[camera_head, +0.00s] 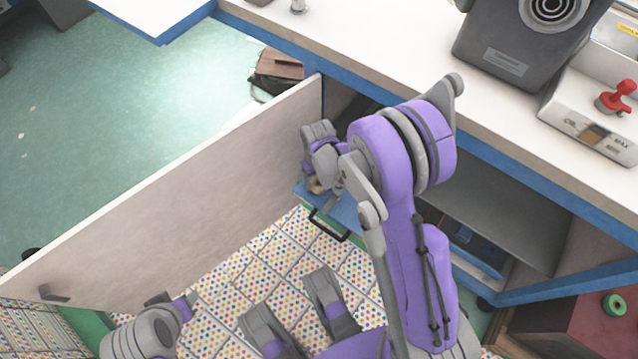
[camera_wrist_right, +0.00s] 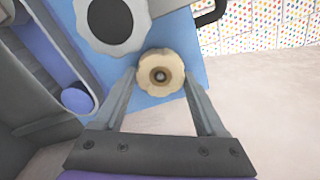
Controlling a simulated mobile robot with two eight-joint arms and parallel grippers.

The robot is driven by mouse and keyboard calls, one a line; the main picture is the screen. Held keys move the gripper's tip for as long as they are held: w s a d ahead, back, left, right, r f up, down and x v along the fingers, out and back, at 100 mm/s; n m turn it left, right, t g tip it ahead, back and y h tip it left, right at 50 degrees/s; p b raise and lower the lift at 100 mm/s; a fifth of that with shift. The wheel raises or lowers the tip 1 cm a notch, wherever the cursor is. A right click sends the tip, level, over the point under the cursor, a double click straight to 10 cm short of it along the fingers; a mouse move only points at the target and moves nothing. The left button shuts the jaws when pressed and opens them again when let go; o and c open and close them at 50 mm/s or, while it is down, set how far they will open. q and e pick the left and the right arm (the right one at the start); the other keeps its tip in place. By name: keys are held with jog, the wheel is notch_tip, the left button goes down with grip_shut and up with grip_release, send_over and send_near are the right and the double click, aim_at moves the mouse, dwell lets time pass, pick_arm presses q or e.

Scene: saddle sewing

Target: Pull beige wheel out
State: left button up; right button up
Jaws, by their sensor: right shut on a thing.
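The beige wheel (camera_wrist_right: 160,76) is a small scalloped knob with a dark centre. In the right wrist view it sits between the fingertips of my right gripper (camera_wrist_right: 160,84), which is shut on it. Behind it is a blue panel (camera_wrist_right: 188,48). In the head view my right gripper (camera_head: 318,182) reaches into the cabinet beside the open door, and only a bit of the wheel (camera_head: 316,187) shows under it. At the lower left, a grey and purple part of my left arm (camera_head: 145,332) shows; whether its gripper is open is unclear.
A large open cabinet door (camera_head: 170,195) stands left of my right arm. A black handle (camera_head: 328,226) is below the gripper. A grey scalloped wheel (camera_wrist_right: 110,22) is close to the beige one. The white countertop (camera_head: 400,55) is above, with a grey machine (camera_head: 510,50) on it.

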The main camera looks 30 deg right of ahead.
jog(key=shift+r+p, duration=0.9)
jog(key=shift+r, duration=0.7)
jog(key=shift+r, duration=0.25)
jog(key=shift+r+p, duration=1.2)
jog(key=shift+r, duration=0.65)
